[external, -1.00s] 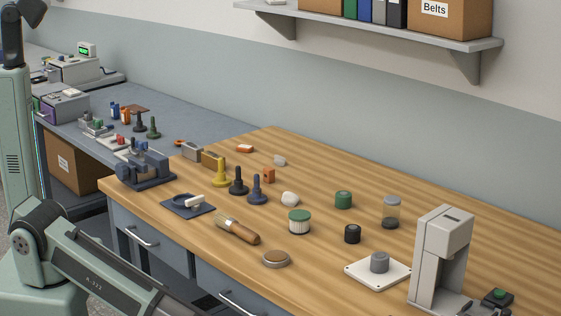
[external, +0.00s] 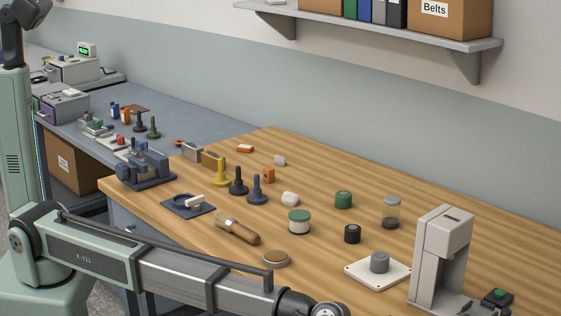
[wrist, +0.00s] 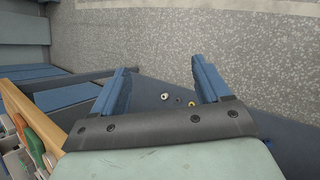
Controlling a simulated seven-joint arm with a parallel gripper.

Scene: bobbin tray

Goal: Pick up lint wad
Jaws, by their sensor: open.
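Two small pale lumps lie on the wooden bench in the external view. One off-white lump (external: 290,199) sits near the middle, right of the dark blue peg. A smaller greyish-white lump (external: 279,160) sits farther back. I cannot tell for certain which is the lint wad. My gripper (wrist: 159,64) shows in the wrist view with its two blue fingers apart and nothing between them. It is out of the external view, and neither lump can be made out in the wrist view.
A brush (external: 238,230) and a round tin (external: 276,258) lie nearer the front edge. A grey press-like stand (external: 442,257) rises at the right.

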